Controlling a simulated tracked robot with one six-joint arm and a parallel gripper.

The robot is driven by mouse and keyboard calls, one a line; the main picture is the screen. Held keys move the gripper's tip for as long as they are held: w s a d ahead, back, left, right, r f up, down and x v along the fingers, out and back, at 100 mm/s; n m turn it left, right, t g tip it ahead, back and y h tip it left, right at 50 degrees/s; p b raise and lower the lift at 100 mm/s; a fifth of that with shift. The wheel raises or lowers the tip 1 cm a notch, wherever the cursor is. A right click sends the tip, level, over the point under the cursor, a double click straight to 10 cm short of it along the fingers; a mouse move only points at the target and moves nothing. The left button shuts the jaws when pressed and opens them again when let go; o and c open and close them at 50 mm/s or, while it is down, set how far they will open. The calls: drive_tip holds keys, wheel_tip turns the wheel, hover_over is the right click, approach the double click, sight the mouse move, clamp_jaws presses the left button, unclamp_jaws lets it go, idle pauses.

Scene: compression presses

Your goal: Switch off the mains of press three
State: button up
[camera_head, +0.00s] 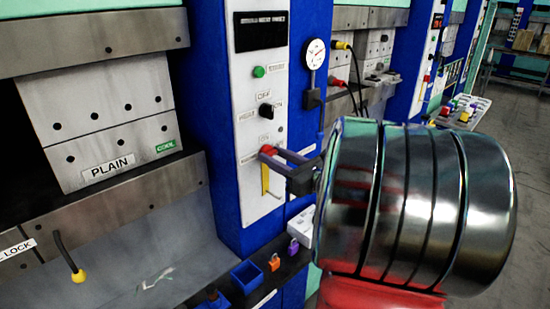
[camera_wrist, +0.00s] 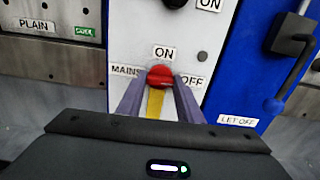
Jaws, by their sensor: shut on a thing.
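The red mains switch (camera_wrist: 160,74) is on the white control panel (camera_wrist: 127,40) of the press. In the wrist view ON is above it, OFF to its right and MAINS to its left. A yellow strip (camera_wrist: 155,103) shows below the red part. The red part also shows in the head view (camera_head: 268,150). My gripper (camera_head: 271,154) is in front of the panel, its two fingers on either side of the red switch, shut on it. The fingers also show in the wrist view (camera_wrist: 159,84). Which position the switch is turned to is hard to tell.
Above the switch are a black selector knob (camera_head: 266,111) and a green button (camera_head: 259,71). A pressure gauge (camera_head: 314,53) and a black lever (camera_wrist: 290,45) are to the right. Below lie orange (camera_head: 274,262) and purple (camera_head: 293,248) padlocks. A PLAIN mould (camera_head: 110,125) is at left.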

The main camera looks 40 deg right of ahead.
drive_tip(key=shift+f, duration=0.35)
drive_tip(key=o, duration=1.1)
drive_tip(key=shift+r, duration=0.25)
drive_tip(key=shift+s, duration=0.1)
drive_tip(key=shift+s+d, duration=0.2)
drive_tip(key=shift+s, duration=6.6)
